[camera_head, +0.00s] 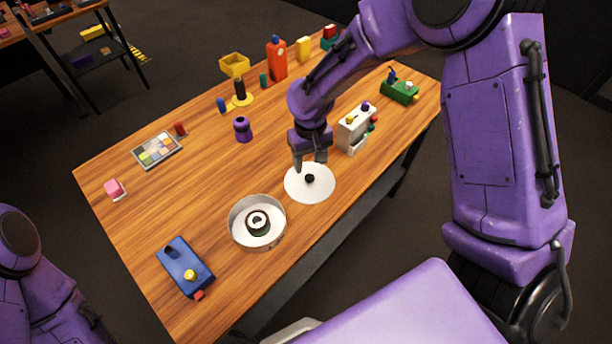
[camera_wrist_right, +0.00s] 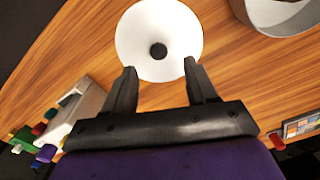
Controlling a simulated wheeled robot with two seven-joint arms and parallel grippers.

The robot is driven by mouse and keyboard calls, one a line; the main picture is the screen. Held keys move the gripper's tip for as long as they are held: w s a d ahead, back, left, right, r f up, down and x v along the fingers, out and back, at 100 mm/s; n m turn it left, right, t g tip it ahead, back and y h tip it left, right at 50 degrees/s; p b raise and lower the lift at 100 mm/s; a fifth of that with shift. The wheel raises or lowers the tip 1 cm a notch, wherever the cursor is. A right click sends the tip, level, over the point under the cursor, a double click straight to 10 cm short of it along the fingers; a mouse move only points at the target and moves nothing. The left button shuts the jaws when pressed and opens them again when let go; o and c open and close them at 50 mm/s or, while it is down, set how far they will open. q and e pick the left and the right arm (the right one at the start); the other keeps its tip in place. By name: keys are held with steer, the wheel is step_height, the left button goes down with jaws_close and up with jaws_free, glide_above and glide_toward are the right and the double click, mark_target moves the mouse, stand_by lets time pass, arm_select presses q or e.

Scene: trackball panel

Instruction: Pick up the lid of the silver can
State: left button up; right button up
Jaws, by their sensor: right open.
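The lid (camera_head: 323,190) is a white disc with a black knob (camera_head: 310,179), lying flat on the wooden table. It also shows in the right wrist view (camera_wrist_right: 180,29). The silver can (camera_head: 279,233) stands open beside it to the lower left, with a dark round item with a white ring (camera_head: 257,222) inside. The can shows partly in the right wrist view (camera_wrist_right: 282,20). My right gripper (camera_head: 311,167) is open and empty, just above the lid near the knob. In the right wrist view its fingers (camera_wrist_right: 162,79) point toward the knob without enclosing it. My left gripper is not in view.
A white box with coloured knobs (camera_head: 353,128) stands close to the right gripper. A blue box (camera_head: 184,266) is near the table's left front edge. A purple object (camera_head: 242,129), an orange bottle (camera_head: 277,60) and a green box (camera_head: 400,91) stand farther back. Bare table lies left of the lid.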

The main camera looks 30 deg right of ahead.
mark_target(310, 177)
steer(key=f, duration=0.3)
steer(key=f+p, duration=0.1)
steer(key=f, duration=0.3)
steer(key=shift+w+d, duration=0.15)
steer(key=shift+w, duration=0.05)
jaws_close()
